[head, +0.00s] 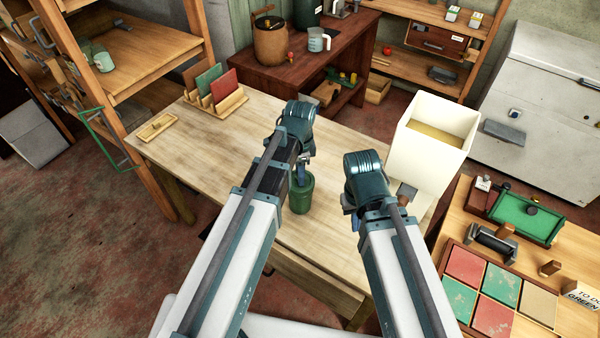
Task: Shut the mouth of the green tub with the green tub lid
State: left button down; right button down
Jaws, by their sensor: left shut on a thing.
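The green tub (300,198) stands upright on the wooden table, partly behind my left forearm. My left gripper (303,172) is right over its mouth, pointing down. It is shut on what looks like the green tub lid, a small dark green piece at the top of the tub. I cannot tell whether the lid touches the rim or is just above it. My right gripper (352,218) is to the right of the tub, over the table. Its fingers are mostly hidden by its own wrist, and nothing shows held in it.
A file rack (217,102) with red and green boards and a small wooden tray (157,127) are at the table's left. A cream bin (432,150) stands at the right. A side table (480,250) with coloured tiles is near my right arm. The table's left-middle (230,140) is clear.

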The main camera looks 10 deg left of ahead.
pick_arm(q)
jog(key=shift+f, duration=0.1)
jog(key=shift+f+b, duration=0.25)
jog(key=shift+b, duration=0.1)
jog(key=shift+c, duration=2.2)
grip_release()
jog(key=shift+r, duration=0.15)
notch_tip(320, 180, up, 14)
jog(key=p, duration=1.4)
jog(key=shift+f, duration=0.2)
notch_tip(320, 180, up, 4)
jog(key=p, duration=0.3)
jog(key=shift+p, duration=0.4)
